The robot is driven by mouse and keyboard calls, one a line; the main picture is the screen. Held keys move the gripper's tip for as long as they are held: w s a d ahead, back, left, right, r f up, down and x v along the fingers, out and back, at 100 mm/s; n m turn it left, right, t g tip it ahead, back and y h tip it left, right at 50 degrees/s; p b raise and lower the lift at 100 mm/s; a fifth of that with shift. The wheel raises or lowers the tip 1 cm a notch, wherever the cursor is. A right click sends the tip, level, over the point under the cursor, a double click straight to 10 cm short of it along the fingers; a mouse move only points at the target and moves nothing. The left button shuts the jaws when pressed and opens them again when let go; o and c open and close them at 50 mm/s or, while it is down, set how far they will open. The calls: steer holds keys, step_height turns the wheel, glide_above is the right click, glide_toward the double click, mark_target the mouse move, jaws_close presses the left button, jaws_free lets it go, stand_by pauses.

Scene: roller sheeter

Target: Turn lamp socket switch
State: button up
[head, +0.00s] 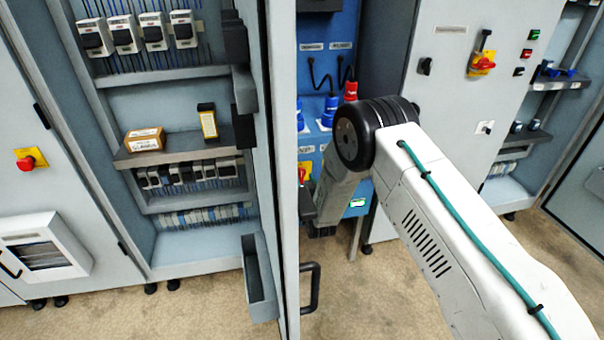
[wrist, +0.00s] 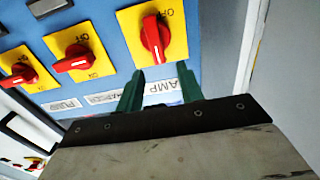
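In the wrist view, three red rotary switches on yellow plates sit in a row on a blue panel (wrist: 112,22). The lamp socket switch (wrist: 154,38) is the right one, above a label partly covered by a finger and reading "AMP". Its red handle stands nearly upright in the picture. My gripper (wrist: 159,72) is open and empty, its two green fingers apart just below this handle. I cannot tell whether they touch the panel. In the head view, my arm hides most of the switches and the gripper; a bit of yellow and red (head: 304,173) shows at its left.
The middle switch (wrist: 76,56) and left switch (wrist: 19,74) have handles lying more sideways. In the head view, an open cabinet door (head: 283,170) stands left of my arm. Blue and red plugs (head: 350,91) sit above the panel. A grey cabinet (head: 450,60) is at the right.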

mark_target(302, 172)
steer(key=shift+x, duration=2.35)
jaws_close()
